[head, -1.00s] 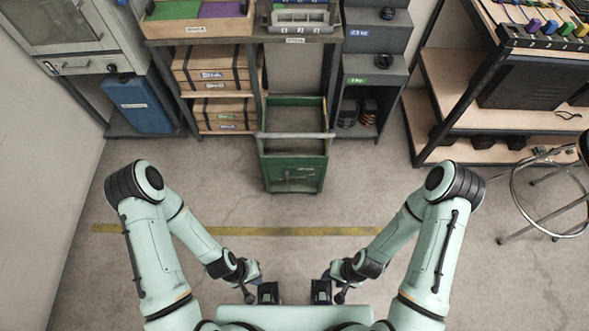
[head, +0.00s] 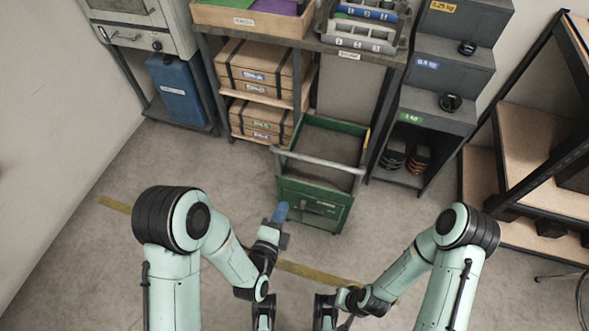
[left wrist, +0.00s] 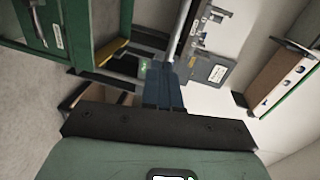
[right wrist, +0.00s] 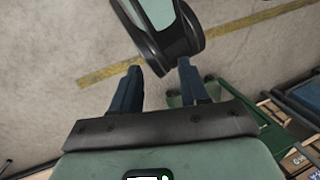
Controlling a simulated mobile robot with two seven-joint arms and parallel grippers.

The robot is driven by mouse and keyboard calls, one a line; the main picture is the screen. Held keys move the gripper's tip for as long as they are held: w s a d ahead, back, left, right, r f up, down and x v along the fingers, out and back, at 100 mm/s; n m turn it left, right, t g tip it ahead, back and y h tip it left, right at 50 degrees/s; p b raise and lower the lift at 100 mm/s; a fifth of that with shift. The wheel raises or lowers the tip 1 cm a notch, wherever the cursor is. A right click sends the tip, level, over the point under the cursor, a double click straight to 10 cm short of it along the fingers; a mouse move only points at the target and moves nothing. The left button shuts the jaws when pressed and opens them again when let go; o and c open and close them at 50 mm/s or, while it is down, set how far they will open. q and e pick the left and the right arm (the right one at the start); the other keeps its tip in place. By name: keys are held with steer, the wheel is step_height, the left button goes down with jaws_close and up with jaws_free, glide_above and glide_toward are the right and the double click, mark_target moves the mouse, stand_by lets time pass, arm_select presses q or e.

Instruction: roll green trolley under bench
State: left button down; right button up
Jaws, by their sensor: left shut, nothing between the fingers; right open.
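The green trolley (head: 312,204) stands on the floor in front of the bench (head: 372,58), facing the gap between the box shelves and the grey stepped rack. Its pale handle bar (head: 325,161) runs across the top near side. My left gripper (head: 281,212) is shut and empty, low before the trolley's left front. In the left wrist view its blue fingers (left wrist: 165,75) appear near one end of the handle bar (left wrist: 181,30); whether they touch it I cannot tell. My right gripper (right wrist: 158,66) is open and empty, with one of my arm links beyond its fingers.
Shelves with wooden boxes (head: 258,72) are left of the gap. The stepped rack (head: 440,113) is right of it. A blue case (head: 180,90) is at far left, a dark-framed shelf unit (head: 535,140) at right. Floor around the yellow line (head: 315,274) is clear.

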arm_select(q)
steer(key=r+b+x, duration=0.1)
steer(key=r+x, duration=0.1)
steer(key=x, duration=1.2)
steer(key=shift+r+m, duration=0.3)
arm_select(e)
steer(key=shift+w+d+f+t, duration=0.15)
steer(key=shift+w+d+f, duration=0.05)
steer(key=shift+w+f, duration=0.25)
steer(key=shift+w+d+f+t, duration=0.2)
steer(key=shift+w+f, duration=0.1)
steer(key=shift+w, duration=0.15)
arm_select(q)
steer(key=shift+w, duration=0.1)
